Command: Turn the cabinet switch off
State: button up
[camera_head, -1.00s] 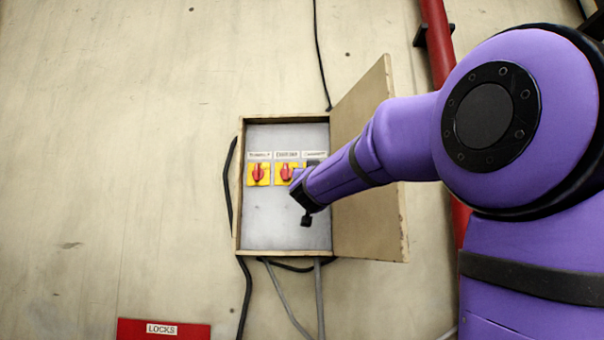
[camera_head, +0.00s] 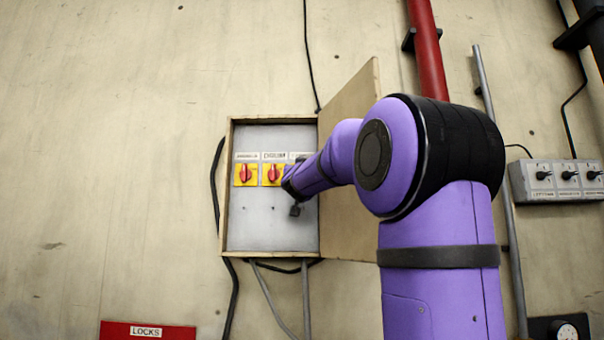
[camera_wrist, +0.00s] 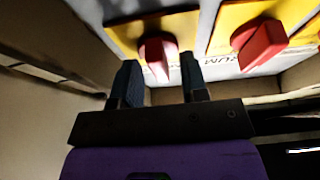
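The open cabinet (camera_head: 270,245) on the wall holds a row of yellow switch plates with red knobs. The left switch (camera_head: 245,174) and the middle switch (camera_head: 272,174) are visible in the head view, their knobs about vertical. The right switch is largely hidden there by my gripper (camera_head: 291,197). In the wrist view, my gripper (camera_wrist: 160,70) is open, with its two fingers apart. One red knob (camera_wrist: 158,55) appears between the fingertips; contact cannot be told. A second red knob (camera_wrist: 258,44) is to its right. The labels are too blurred to read surely.
The cabinet door (camera_head: 350,170) stands open on the right, close behind my arm. A grey switch box (camera_head: 557,180) is on the wall at far right, near a red pipe (camera_head: 425,50). A red LOCKS sign (camera_head: 147,331) is low on the left.

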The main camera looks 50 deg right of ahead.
grip_shut()
jog(key=shift+m, duration=0.5)
jog(key=m+g, duration=0.3)
jog(key=m, duration=0.4)
jog(key=m+g, duration=0.3)
jog(key=m, duration=0.4)
jog(key=m+g, duration=0.2)
jog(key=m, duration=0.5)
jog(key=shift+g, duration=0.4)
jog(key=shift+m, duration=0.4)
